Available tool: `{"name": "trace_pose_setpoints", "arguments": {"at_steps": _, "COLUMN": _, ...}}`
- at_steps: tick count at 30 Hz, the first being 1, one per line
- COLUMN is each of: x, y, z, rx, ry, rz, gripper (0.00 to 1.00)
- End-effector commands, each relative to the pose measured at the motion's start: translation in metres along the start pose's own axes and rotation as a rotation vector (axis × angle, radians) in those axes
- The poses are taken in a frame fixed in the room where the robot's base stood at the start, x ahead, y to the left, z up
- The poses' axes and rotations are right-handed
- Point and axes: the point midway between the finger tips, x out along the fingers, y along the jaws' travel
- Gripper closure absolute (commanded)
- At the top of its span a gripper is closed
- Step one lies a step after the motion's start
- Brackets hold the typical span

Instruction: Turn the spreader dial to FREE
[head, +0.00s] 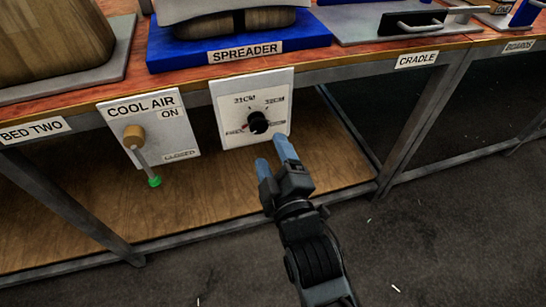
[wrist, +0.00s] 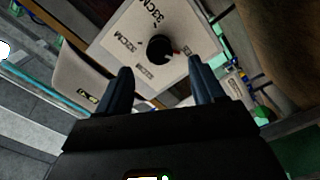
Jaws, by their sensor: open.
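The spreader dial (head: 258,122) is a round black knob on a white panel (head: 281,84) below the SPREADER label. Marks in CM stand above it; the small labels at its lower left and lower right are hard to read. A red mark shows at the knob's left side, towards the lower-left label. My gripper (head: 272,153) is open and empty, its blue fingers just below and in front of the dial. In the wrist view the dial (wrist: 160,48) lies ahead between the two fingertips (wrist: 160,78), apart from them, with red at its right side.
Left of the dial is the COOL AIR panel (head: 118,115) with a lever (head: 145,160) hanging down, green-tipped. Above is the bench edge with a blue spreader base (head: 165,56). A wooden lower shelf (head: 80,215) and table legs stand below. Floor at right is open.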

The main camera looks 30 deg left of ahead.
Motion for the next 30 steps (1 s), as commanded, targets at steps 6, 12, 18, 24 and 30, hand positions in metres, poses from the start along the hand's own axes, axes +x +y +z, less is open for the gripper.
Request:
{"name": "trace_pose_setpoints", "arguments": {"at_steps": 6, "x": -0.004, "y": 0.0, "z": 0.0, "rx": 0.001, "ry": -0.001, "rz": 0.001, "gripper": 0.32}}
{"name": "trace_pose_setpoints", "arguments": {"at_steps": 12, "x": -0.005, "y": 0.0, "z": -0.001, "rx": 0.002, "ry": 0.001, "rz": 0.001, "gripper": 0.32}}
{"name": "trace_pose_setpoints", "arguments": {"at_steps": 18, "x": -0.005, "y": 0.0, "z": -0.001, "rx": 0.002, "ry": 0.001, "rz": 0.001, "gripper": 0.32}}
{"name": "trace_pose_setpoints", "arguments": {"at_steps": 24, "x": -0.005, "y": 0.0, "z": -0.001, "rx": 0.002, "ry": 0.001, "rz": 0.001, "gripper": 0.32}}
{"name": "trace_pose_setpoints", "arguments": {"at_steps": 30, "x": -0.004, "y": 0.011, "z": -0.014, "rx": 0.065, "ry": 0.005, "rz": 0.043, "gripper": 0.32}}
